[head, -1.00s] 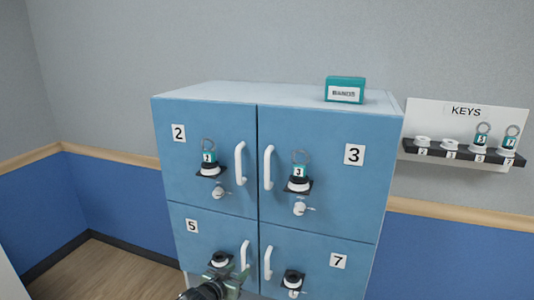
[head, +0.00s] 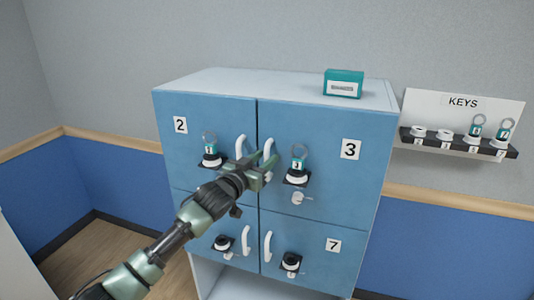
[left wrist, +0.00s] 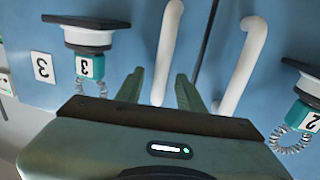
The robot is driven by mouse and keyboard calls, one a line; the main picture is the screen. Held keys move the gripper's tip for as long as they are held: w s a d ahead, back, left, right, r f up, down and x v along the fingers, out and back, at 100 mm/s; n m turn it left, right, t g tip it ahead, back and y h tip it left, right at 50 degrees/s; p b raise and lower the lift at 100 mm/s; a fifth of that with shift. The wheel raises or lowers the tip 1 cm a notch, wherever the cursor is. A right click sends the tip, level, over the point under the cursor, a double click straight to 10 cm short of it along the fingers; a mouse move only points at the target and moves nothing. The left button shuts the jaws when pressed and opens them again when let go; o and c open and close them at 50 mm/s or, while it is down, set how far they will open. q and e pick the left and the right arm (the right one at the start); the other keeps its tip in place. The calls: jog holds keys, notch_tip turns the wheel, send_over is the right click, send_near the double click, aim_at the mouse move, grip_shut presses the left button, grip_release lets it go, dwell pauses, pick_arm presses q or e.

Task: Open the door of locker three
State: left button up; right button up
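The blue door of locker three (head: 338,195) is shut, upper right on the cabinet, with a "3" label (head: 350,149). Its white vertical handle (head: 269,145) is partly hidden by my left gripper in the head view. My left gripper (head: 268,164) is open in front of this handle. In the left wrist view, which is upside down, the handle (left wrist: 166,50) lines up between the two fingers (left wrist: 158,92); I cannot tell whether they touch it. A teal key tag marked 3 (head: 298,164) sits on a black holder on the door. My right gripper is not in view.
Locker two's handle (head: 240,147) is close beside, left of locker three's. Lockers below have handles too, including locker seven (head: 310,258). A teal box (head: 343,84) lies on the cabinet top. A key rack (head: 460,144) hangs on the right wall.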

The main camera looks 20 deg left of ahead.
pick_arm(q)
jog(key=shift+x, duration=0.8)
grip_shut()
dwell(1.0)
